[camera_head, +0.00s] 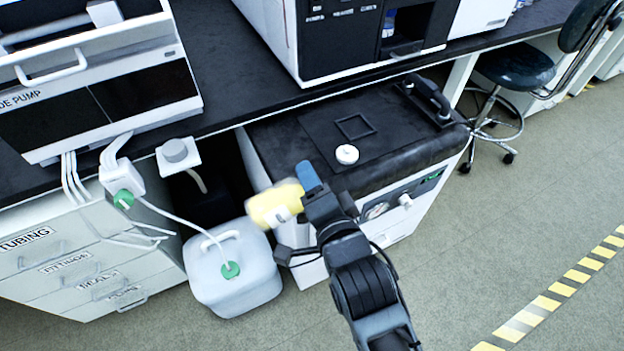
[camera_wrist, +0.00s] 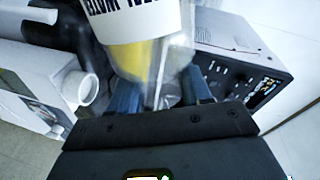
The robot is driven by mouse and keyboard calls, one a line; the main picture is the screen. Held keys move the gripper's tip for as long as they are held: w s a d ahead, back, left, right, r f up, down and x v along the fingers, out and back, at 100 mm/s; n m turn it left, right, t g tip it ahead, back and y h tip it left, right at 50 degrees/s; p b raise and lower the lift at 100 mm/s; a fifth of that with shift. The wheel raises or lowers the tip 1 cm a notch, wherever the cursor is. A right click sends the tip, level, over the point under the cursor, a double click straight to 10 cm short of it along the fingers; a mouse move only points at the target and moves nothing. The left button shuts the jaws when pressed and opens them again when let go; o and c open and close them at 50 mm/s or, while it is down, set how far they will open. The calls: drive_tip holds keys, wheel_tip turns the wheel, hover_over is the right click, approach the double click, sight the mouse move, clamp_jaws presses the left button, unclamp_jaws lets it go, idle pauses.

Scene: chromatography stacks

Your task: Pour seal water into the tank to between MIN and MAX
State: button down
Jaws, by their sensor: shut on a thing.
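My gripper (camera_head: 312,190) has blue fingertips and is shut on a yellow bottle (camera_head: 275,204) with a white label. The bottle lies tilted over on its side, pointing left, in front of the white cabinet (camera_head: 312,272). It also shows in the wrist view (camera_wrist: 128,58), with "WATER" legible upside down on its label. A clear, blurred part hangs by the fingers there. A loose-looking white round cap (camera_head: 347,154) sits on the cabinet's dark top. I cannot make out MIN or MAX marks, the water level or the bottle's mouth.
A white jerrycan (camera_head: 240,275) with a green fitting and tubing stands on the floor at left. The bench (camera_head: 225,65) with instruments overhangs behind. Drawers (camera_head: 70,255) stand far left, a stool (camera_head: 515,70) at back right. The right floor is clear.

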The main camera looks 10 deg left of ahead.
drive_tip(key=shift+f, duration=0.1)
drive_tip(key=shift+f, duration=0.1)
idle(0.3)
drive_tip(key=shift+w+d+f+m, duration=0.1)
drive_tip(key=shift+f+m, duration=0.1)
drive_tip(key=shift+m, duration=0.2)
drive_tip(key=shift+f, duration=0.1)
drive_tip(key=shift+d+f+m+b, duration=0.1)
drive_tip(key=shift+f+m+b, duration=0.2)
drive_tip(key=shift+m, duration=0.2)
drive_tip(key=shift+w+d+f+y, duration=0.1)
drive_tip(key=shift+f+y, duration=0.1)
drive_tip(key=shift+y, duration=0.1)
idle(2.5)
idle(0.5)
drive_tip(key=r+p, duration=0.1)
drive_tip(key=p, duration=0.1)
drive_tip(key=shift+r+n+p, duration=0.3)
drive_tip(key=shift+r+p, duration=0.05)
drive_tip(key=shift+p, duration=0.05)
drive_tip(key=shift+s+a+r+n+p, duration=0.2)
drive_tip(key=shift+a+r+n+p, duration=0.1)
drive_tip(key=shift+r+n+p, duration=0.35)
